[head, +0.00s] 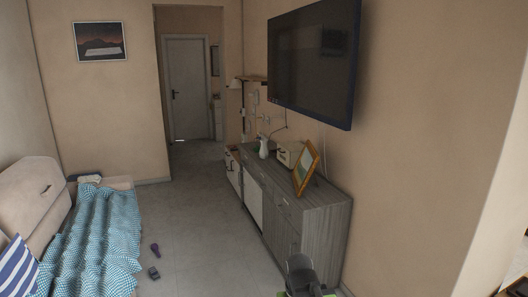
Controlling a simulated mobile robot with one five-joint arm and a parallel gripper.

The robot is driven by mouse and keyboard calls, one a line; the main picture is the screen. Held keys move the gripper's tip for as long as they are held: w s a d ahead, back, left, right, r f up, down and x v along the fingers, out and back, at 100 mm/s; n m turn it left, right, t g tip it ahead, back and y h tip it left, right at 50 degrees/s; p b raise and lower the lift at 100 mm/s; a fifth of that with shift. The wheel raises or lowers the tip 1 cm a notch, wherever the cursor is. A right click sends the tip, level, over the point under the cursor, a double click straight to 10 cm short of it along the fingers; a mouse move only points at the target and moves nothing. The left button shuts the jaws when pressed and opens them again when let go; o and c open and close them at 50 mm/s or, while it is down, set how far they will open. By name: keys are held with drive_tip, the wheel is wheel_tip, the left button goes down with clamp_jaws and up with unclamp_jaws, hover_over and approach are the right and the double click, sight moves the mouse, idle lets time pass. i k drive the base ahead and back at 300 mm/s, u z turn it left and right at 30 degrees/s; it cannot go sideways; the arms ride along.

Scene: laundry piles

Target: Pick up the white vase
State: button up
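The white vase (264,147) stands upright on top of the grey wooden sideboard (318,196), near its far end. A cream box-shaped object is just to its right. My gripper (299,268) appears to be the dark shape at the bottom edge, well in front of and below the vase. It is far from the vase and touches nothing that I can make out. Its fingers are too small and dark to tell whether they are open or shut.
A picture frame (306,168) leans on the sideboard, nearer than the vase. A wall TV (315,62) hangs above. A sofa with a blue checked blanket (95,235) is at left. Two small dark items, one a purple object (155,249), lie on the otherwise clear floor (200,215).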

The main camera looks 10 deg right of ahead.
sight(263, 153)
drive_tip(key=u, duration=0.4)
drive_tip(key=i, duration=2.2)
drive_tip(key=u, duration=0.45)
drive_tip(key=i, duration=2.1)
drive_tip(key=z, duration=0.75)
drive_tip(key=i, duration=2.3)
drive_tip(key=z, duration=0.65)
drive_tip(key=k, duration=0.85)
drive_tip(key=z, duration=0.1)
drive_tip(key=i, duration=0.95)
drive_tip(key=u, duration=0.05)
